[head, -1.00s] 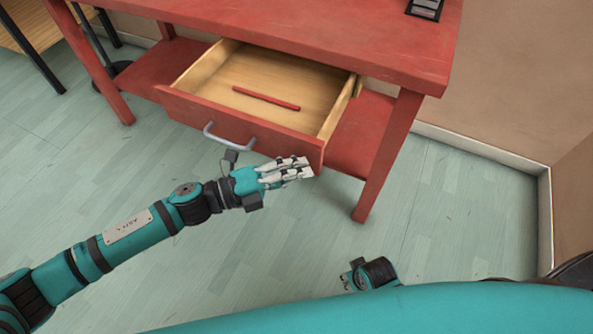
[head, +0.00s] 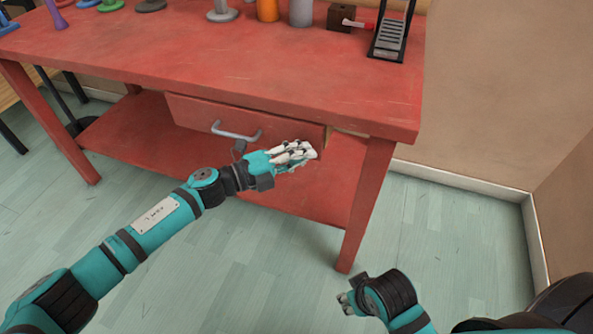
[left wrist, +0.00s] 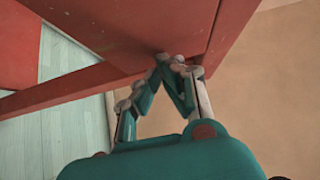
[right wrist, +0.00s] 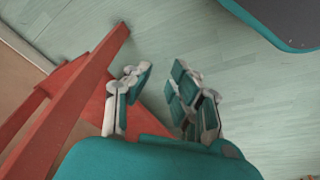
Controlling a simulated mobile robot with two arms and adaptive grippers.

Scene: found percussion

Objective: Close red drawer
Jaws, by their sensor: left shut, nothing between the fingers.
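The red drawer (head: 200,113) sits under the red table's top with its grey handle (head: 236,133) facing me. Its front stands close under the table edge, and its inside is hidden. A thin light strip shows at its right end, so I cannot tell whether it is fully flush. My left gripper (head: 310,152) is shut and empty, with its fingertips at the right part of the drawer front. In the left wrist view, its fingertips (left wrist: 178,65) meet a red surface. My right gripper (head: 345,304) is low, away from the drawer; in the right wrist view its fingers (right wrist: 160,78) are apart and empty.
The red table (head: 240,65) carries an orange cylinder (head: 267,10), a grey cylinder (head: 301,12) and a black stand with grey bars (head: 391,38). A red lower shelf (head: 135,140) lies below the drawer. Floor at right is clear.

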